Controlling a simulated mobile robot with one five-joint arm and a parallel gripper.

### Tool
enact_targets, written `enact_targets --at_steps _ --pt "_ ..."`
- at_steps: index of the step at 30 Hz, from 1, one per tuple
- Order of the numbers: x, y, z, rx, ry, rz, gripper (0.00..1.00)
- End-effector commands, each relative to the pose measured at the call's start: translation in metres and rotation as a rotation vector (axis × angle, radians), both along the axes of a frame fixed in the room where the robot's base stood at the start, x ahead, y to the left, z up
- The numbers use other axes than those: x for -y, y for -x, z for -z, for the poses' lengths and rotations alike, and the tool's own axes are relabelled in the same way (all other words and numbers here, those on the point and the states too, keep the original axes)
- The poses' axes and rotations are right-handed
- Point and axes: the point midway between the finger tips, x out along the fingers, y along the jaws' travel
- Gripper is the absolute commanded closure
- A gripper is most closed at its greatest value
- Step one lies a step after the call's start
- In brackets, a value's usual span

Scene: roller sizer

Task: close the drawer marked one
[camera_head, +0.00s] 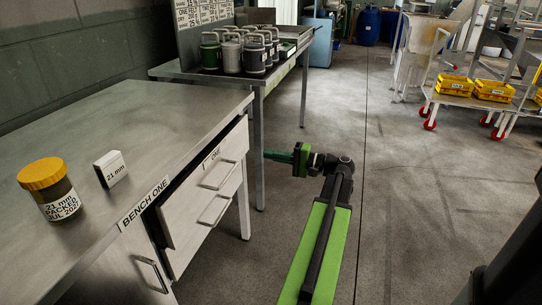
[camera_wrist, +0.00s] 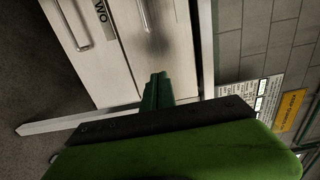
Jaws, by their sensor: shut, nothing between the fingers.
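The drawer marked one (camera_head: 205,172) is the upper drawer at the end of the bench, with a bar handle and a small "ONE" label. A dark gap shows between its top edge and the bench top, and its front appears to stand out from the bench. A second handle (camera_head: 213,208) shows below. My gripper (camera_head: 278,157) is shut and empty, to the right of the drawer and apart from it, pointing left. In the wrist view my green fingertips (camera_wrist: 157,82) lie in front of pale drawer fronts, one labelled "TWO" (camera_wrist: 104,18). Whether they touch is unclear.
A bench leg (camera_head: 259,150) stands between drawer and gripper in the picture. Another table with canisters (camera_head: 232,52) is behind.

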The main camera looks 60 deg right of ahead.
Motion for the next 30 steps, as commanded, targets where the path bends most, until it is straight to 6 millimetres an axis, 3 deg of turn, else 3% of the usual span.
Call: enact_targets --at_steps 6,12,18,30 --pt "-0.013 -0.048 0.0 -0.001 0.0 -0.004 1.0" --pt "-0.021 -0.082 0.0 -0.001 0.0 -0.002 1.0" --pt "-0.024 -0.097 0.0 -0.001 0.0 0.0 1.0" --pt "-0.023 -0.098 0.0 -0.001 0.0 0.005 1.0"
